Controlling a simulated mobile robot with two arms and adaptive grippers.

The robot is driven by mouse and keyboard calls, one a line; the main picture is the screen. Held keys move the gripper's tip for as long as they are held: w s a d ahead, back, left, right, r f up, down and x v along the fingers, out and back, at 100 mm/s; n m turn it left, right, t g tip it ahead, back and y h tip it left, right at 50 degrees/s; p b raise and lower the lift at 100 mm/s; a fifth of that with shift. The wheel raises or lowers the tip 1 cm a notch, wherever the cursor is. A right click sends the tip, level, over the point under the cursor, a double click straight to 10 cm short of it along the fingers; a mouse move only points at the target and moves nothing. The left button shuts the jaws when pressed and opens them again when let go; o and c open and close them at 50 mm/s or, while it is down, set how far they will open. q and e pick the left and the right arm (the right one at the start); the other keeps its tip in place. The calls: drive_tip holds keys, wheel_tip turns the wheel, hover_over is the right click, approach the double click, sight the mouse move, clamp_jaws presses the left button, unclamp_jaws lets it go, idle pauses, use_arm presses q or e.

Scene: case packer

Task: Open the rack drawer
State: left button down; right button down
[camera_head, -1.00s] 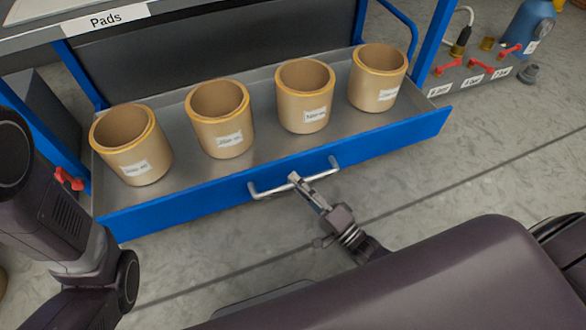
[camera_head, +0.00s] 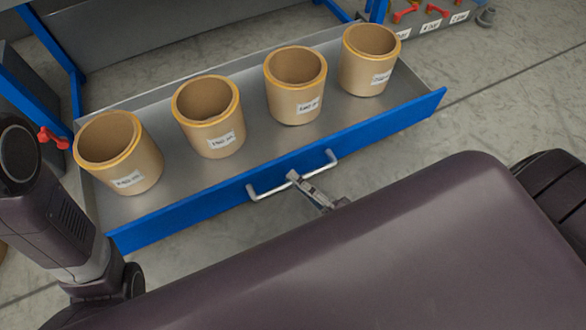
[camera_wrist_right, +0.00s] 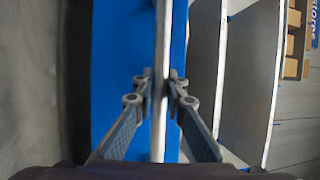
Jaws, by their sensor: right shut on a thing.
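The rack drawer (camera_head: 228,197) has a blue front and a grey metal tray, and it stands pulled well out from the rack. A silver bar handle (camera_head: 268,192) is fixed on its front; the handle also shows in the right wrist view (camera_wrist_right: 160,45). My right gripper (camera_head: 295,178) is at the middle of the handle. In the right wrist view its two fingers (camera_wrist_right: 161,87) are closed around the bar from both sides. My left arm shows at the left edge of the head view, but its gripper is not visible.
Several tan labelled pots stand in a row in the drawer, such as the leftmost pot (camera_head: 118,152) and the rightmost pot (camera_head: 368,60). A blue rack post (camera_head: 52,50) rises at the left. Red-handled valves (camera_head: 405,14) sit at the back right. Grey floor lies in front of the drawer.

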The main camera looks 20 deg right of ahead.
drive_tip(key=shift+s, duration=0.25)
drive_tip(key=c, duration=1.9)
unclamp_jaws()
drive_tip(key=shift+c, duration=0.2)
drive_tip(key=shift+r, duration=0.1)
